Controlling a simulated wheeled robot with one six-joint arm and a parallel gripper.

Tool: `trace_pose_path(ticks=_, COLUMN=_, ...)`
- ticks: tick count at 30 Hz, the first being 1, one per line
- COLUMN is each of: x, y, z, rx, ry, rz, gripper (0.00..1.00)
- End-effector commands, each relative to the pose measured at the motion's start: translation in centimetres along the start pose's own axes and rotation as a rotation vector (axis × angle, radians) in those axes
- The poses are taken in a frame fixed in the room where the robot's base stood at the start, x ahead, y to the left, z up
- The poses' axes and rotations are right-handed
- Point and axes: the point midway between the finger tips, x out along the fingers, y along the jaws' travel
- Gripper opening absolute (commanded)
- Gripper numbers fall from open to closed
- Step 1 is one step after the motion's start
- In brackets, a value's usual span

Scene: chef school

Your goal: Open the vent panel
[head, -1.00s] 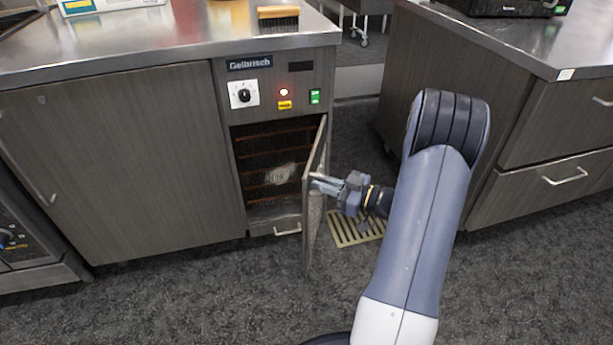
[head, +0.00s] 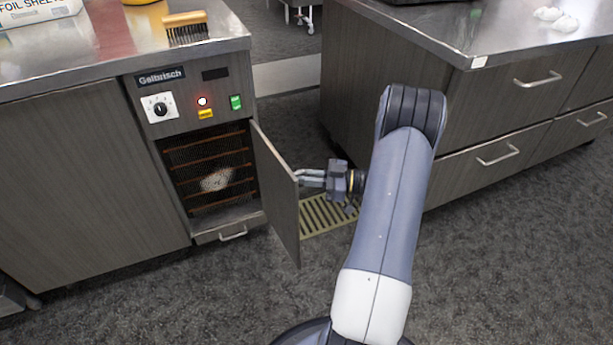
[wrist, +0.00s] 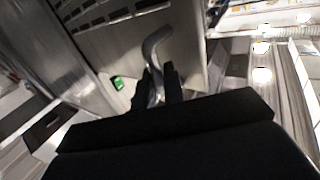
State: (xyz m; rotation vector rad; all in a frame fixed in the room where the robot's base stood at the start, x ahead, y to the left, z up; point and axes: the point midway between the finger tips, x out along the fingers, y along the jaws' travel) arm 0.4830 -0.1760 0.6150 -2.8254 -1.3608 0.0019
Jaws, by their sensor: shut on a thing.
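The vent panel (head: 275,190) is a grey wood-look door on the cabinet under the left counter. It stands open, swung out from the right side of a dark compartment (head: 210,170) with rack rails and a pale item inside. My gripper (head: 310,178) is at the panel's free edge, on its far side, in the head view. In the wrist view the panel (wrist: 120,50) shows dark vent slots and a curved metal handle (wrist: 157,45). My gripper's dark fingers (wrist: 158,82) are shut around the handle's lower part. The fingertip contact is partly hidden in shadow.
A control strip (head: 185,95) with a knob and green switch sits above the compartment. A floor grate (head: 325,215) lies beside the panel. A second cabinet with drawers (head: 490,150) stands at the right. Open carpet (head: 170,290) lies in front.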

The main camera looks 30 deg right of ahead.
Motion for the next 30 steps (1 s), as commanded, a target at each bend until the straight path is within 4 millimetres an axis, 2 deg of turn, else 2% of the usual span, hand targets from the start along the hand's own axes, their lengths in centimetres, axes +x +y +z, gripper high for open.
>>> trace_pose_path(ticks=12, x=0.1, y=0.3, z=-0.2, rx=-0.004, ry=0.0, rz=0.005, gripper=0.0)
trace_pose_path(ticks=13, x=0.1, y=0.3, z=-0.2, rx=-0.004, ry=0.0, rz=0.005, gripper=0.13)
trace_pose_path(ticks=18, x=0.1, y=0.2, z=-0.1, rx=-0.003, ry=0.0, rz=0.003, gripper=0.27)
trace_pose_path(ticks=26, x=-0.1, y=0.1, z=-0.1, rx=-0.002, ry=0.0, rz=0.003, gripper=0.27)
trace_pose_path(ticks=30, x=-1.5, y=0.2, z=-0.2, rx=-0.003, ry=-0.001, rz=0.005, gripper=0.27)
